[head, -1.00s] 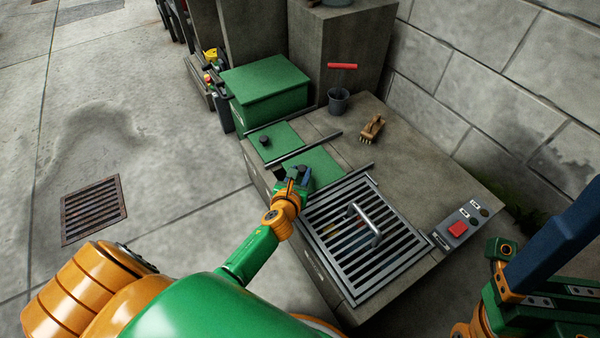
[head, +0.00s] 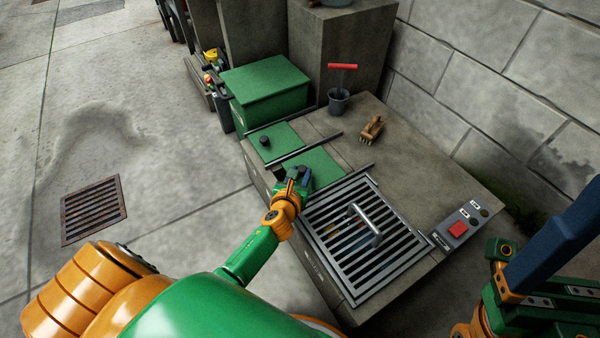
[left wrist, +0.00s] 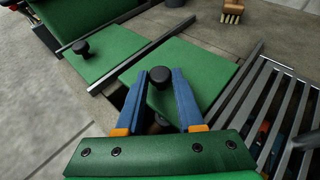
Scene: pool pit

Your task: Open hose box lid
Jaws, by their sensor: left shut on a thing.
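Two flat green lids with black knobs are set into the top of the concrete bench. The farther lid (head: 280,139) lies between metal rails, its knob (head: 265,141) free. My left gripper (head: 300,178) is at the nearer green lid (head: 323,164). In the left wrist view its blue fingers (left wrist: 173,97) are shut on the black knob (left wrist: 160,77) of this lid (left wrist: 200,72). A dark gap shows along this lid's left edge, and the lid looks askew to the rail. Part of my right gripper (head: 540,275) shows at the right edge; its fingertips are cut off.
A metal grate with a handle (head: 345,262) lies beside the nearer lid. A brush (head: 372,129), a grey cup (head: 339,102) and a panel with a red button (head: 458,229) are on the bench. A green box (head: 265,80) stands beyond the farther lid.

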